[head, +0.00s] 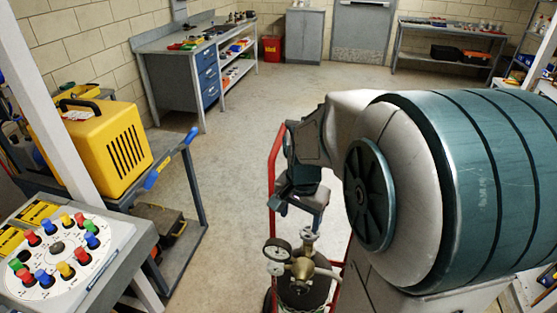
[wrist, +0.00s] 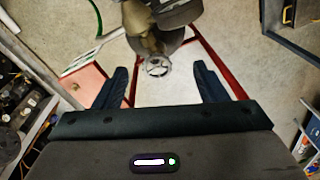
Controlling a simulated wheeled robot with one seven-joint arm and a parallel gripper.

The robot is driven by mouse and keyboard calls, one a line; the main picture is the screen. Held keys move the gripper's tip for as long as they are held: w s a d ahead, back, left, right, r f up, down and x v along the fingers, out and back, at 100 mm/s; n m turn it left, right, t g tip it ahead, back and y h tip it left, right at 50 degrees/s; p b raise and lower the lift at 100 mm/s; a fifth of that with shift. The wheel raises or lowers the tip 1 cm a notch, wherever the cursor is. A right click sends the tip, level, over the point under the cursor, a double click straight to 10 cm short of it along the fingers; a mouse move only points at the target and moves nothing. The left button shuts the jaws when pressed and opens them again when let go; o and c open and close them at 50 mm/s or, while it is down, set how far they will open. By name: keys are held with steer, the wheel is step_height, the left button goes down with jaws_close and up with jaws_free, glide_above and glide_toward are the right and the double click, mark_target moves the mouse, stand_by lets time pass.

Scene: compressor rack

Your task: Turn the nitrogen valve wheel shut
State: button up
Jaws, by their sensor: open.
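The nitrogen valve wheel (head: 308,234) is a small grey spoked handwheel on top of the brass valve and regulator (head: 302,268), with round gauges at its left. In the wrist view the wheel (wrist: 157,67) shows face-on, between and just beyond the fingertips, with the brass body above it. My gripper (head: 298,207) is open and empty, above the wheel and apart from it in the head view. In the wrist view its two dark fingers (wrist: 160,77) are spread wide. The cylinder below is mostly hidden.
A red cart frame (head: 275,165) stands around the cylinder. At left are a control panel with coloured knobs (head: 57,247) and a yellow case (head: 108,148) on a grey trolley (head: 195,190). A workbench (head: 175,75) stands at the back. The floor between is clear.

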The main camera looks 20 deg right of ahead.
mark_target(310, 228)
steer(key=w+d+f+m+g+p, duration=0.1)
steer(key=w+d+m+p, duration=0.15)
steer(key=d+m, duration=0.25)
steer(key=f+b, duration=0.2)
steer(key=f, duration=0.1)
steer(key=f+b, duration=0.5)
steer(key=f, duration=0.2)
steer(key=shift+w+b, duration=0.3)
steer(key=shift+b, duration=0.1)
steer(key=shift+r+n+p, duration=0.5)
steer(key=shift+p, duration=0.3)
steer(key=n+p, duration=0.3)
steer(key=n, duration=0.2)
steer(key=shift+r+p, duration=0.2)
steer(key=shift+p, duration=0.1)
steer(key=shift+a+f+n, duration=0.1)
steer(key=shift+f+n, duration=0.05)
steer(key=shift+n, duration=0.75)
steer(key=n+p, duration=0.2)
steer(key=n, duration=0.2)
steer(key=shift+n, duration=0.3)
steer(key=n+p, duration=0.3)
steer(key=n, duration=0.2)
steer(key=shift+f+n+p, duration=0.15)
steer(key=shift+n+p, duration=0.5)
steer(key=shift+n, duration=1.05)
